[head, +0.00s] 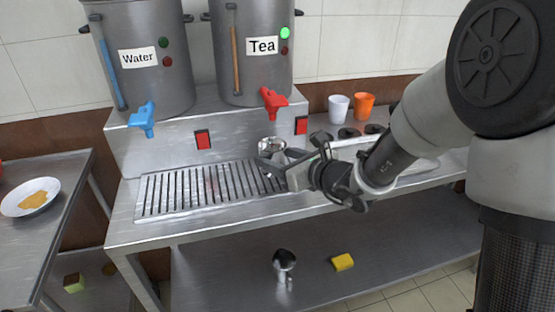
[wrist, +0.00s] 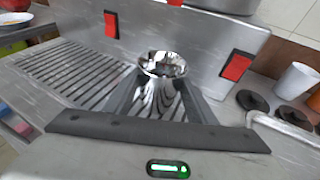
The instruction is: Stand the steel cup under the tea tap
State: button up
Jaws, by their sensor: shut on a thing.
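The shiny steel cup (wrist: 164,66) is upright between the fingers of my gripper (wrist: 160,95), which is shut on it. In the head view the cup's rim (head: 272,144) shows just beyond my gripper (head: 274,160), over the right end of the slotted drip grate (head: 160,193). The red tea tap (head: 273,103) is on the stockpot labelled Tea (head: 262,75), above the cup in the picture. Its green light is lit. I cannot tell whether the cup's base touches the grate.
The stockpot labelled Water (head: 140,90) with a blue tap (head: 143,119) stands to the left. Red switches (head: 203,139) are on the steel front. A white cup (head: 339,108) and an orange cup (head: 364,105) stand at right. The left grate is clear.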

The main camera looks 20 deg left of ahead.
jog(key=shift+f, duration=0.2)
jog(key=o, duration=1.2)
jog(key=shift+r, duration=0.1)
jog(key=shift+c, duration=0.2)
